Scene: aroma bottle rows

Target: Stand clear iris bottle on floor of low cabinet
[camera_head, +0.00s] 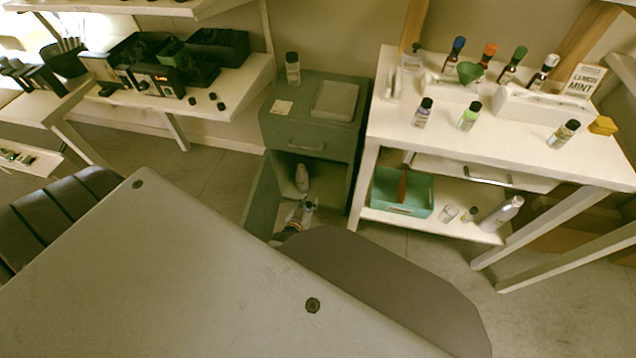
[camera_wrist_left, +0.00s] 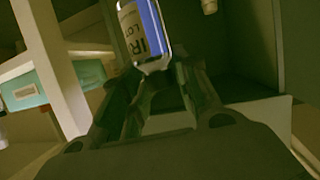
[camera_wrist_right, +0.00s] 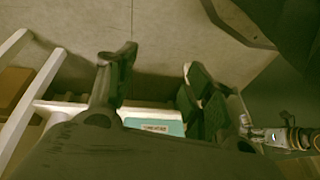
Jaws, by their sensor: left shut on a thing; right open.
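The iris bottle (camera_wrist_left: 143,32), with a white "IR" label and a blue side, is between the fingers of my left gripper (camera_wrist_left: 160,95), which is shut on it. In the head view my left gripper (camera_head: 297,222) is at the open front of the low cabinet (camera_head: 313,143), partly hidden by my own body. The cabinet floor (camera_head: 284,212) is mostly hidden there. My right gripper (camera_wrist_right: 160,85) is open and empty, seen in the right wrist view above the floor near the white table.
A white bottle (camera_head: 302,177) stands inside the cabinet, behind my left gripper. The cabinet's door (camera_head: 260,190) is open on the left. The white table (camera_head: 490,140) stands close on the right, with a teal bin (camera_head: 402,193) on its lower shelf.

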